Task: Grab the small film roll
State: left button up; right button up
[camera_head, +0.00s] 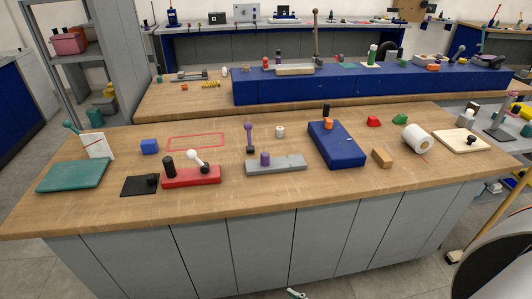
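A small pale cylinder (280,131), which looks like the small film roll, stands upright on the wooden workbench (225,210), toward the back middle. A larger white roll (417,138) with a dark core opening lies on its side at the right of the bench. Neither of my grippers can be made out in the head view. Nothing is seen touching the small cylinder.
A purple-topped post (249,135) stands left of the small cylinder, and a grey block (290,165) lies in front. A blue box (336,145) is to its right. A red block (191,177) and green pad (74,174) lie left. The front bench strip is clear.

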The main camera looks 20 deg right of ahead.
aim_at(279, 130)
jog(key=l+z, duration=0.1)
jog(key=l, duration=0.5)
jog(key=i+l+z, duration=0.15)
jog(key=l, duration=0.5)
jog(key=l+z, duration=0.1)
jog(key=l, duration=0.5)
jog(key=i+l+z, duration=0.1)
jog(key=l, duration=0.5)
